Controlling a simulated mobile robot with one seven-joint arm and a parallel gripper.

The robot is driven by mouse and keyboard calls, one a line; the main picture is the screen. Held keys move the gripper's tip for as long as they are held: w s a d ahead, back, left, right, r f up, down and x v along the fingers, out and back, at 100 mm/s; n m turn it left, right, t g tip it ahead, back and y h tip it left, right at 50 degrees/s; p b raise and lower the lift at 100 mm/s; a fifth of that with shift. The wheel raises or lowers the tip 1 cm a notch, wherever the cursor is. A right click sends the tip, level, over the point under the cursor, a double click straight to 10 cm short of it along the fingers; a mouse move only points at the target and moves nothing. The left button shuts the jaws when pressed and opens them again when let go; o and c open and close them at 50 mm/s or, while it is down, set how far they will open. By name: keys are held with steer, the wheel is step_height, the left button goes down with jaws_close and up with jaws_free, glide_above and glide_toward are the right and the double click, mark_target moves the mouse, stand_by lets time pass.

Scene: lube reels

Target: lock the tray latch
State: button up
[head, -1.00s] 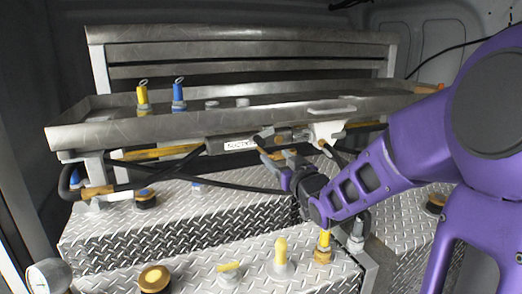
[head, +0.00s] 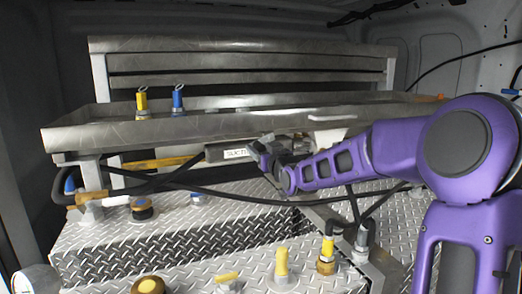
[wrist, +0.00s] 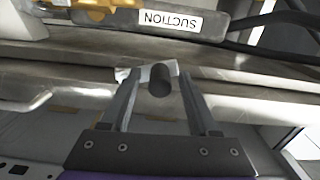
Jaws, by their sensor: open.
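A long metal tray (head: 240,124) spans the head view, with its front wall facing me. My gripper (head: 262,148) is just below the tray's front edge, beside the pale "SUCTION" label (head: 237,153). In the wrist view, my gripper (wrist: 160,76) is open, with its two fingers apart. A dark round-ended knob (wrist: 159,83), which looks like the latch, lies between the fingertips. A pale bracket (wrist: 150,71) is right behind it. I cannot tell whether the fingers touch the knob. In the head view my gripper and arm hide the latch.
The "SUCTION" label (wrist: 170,21) is upside down in the wrist view. Black hoses (head: 225,194) run below the tray over diamond-plate boxes (head: 190,222). Yellow (head: 142,101) and blue (head: 178,99) capped fittings stand at the tray's left.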

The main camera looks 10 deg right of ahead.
jaws_close()
stand_by(1.3)
